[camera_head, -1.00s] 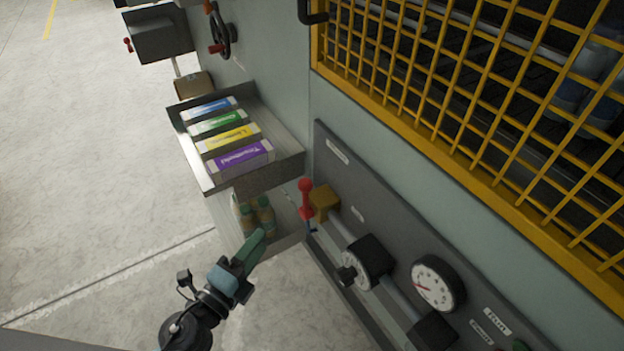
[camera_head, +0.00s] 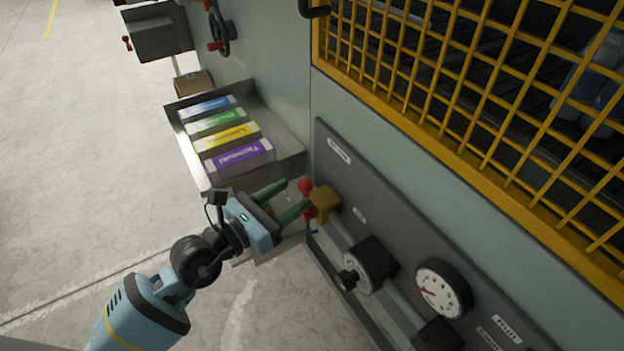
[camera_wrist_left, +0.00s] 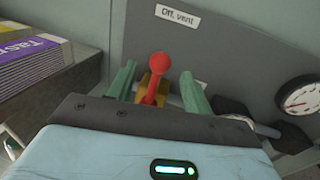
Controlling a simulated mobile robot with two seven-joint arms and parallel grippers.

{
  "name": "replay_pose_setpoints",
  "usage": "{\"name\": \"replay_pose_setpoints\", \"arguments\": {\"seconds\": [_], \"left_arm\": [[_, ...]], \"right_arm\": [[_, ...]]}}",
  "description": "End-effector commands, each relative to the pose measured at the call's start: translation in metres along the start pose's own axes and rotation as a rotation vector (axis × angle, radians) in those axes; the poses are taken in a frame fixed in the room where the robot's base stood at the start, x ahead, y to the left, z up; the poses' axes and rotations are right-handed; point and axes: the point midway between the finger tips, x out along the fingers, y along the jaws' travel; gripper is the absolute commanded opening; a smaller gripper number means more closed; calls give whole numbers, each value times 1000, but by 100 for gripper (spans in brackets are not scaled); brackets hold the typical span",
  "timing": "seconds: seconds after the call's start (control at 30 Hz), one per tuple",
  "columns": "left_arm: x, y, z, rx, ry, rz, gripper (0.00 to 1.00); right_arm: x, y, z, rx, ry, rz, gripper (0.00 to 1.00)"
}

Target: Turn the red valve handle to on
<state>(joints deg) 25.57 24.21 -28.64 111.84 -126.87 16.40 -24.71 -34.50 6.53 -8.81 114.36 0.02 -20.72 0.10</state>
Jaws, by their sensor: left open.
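The red valve handle (camera_head: 306,186) sits on a yellow valve body (camera_head: 324,203) at the left end of the grey panel's pipe. In the left wrist view the red handle (camera_wrist_left: 158,68) stands up with its round knob on top, below a label that seems to read "Off, vent". My left gripper (camera_head: 292,198) is open at the handle. In the left wrist view its two green fingers (camera_wrist_left: 155,85) stand on either side of the handle, with gaps showing. The fingers partly cover the handle in the head view. My right gripper is not in view.
A metal tray (camera_head: 286,140) with several coloured cartons is just behind the gripper. A black regulator (camera_head: 372,258) and a gauge (camera_head: 443,287) are on the panel to the right. A yellow mesh guard (camera_head: 440,140) is above. Open floor lies left.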

Motion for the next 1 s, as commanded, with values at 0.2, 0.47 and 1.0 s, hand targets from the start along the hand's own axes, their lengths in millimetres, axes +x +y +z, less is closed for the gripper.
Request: {"name": "replay_pose_setpoints", "arguments": {"seconds": [0.2,0.47,1.0], "left_arm": [[34,0,2,1,-3,0,50],[62,0,1,0,-1,0,50],[66,0,1,-1,-1,0,27]], "right_arm": [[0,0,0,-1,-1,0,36],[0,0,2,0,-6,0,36],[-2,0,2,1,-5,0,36]]}}
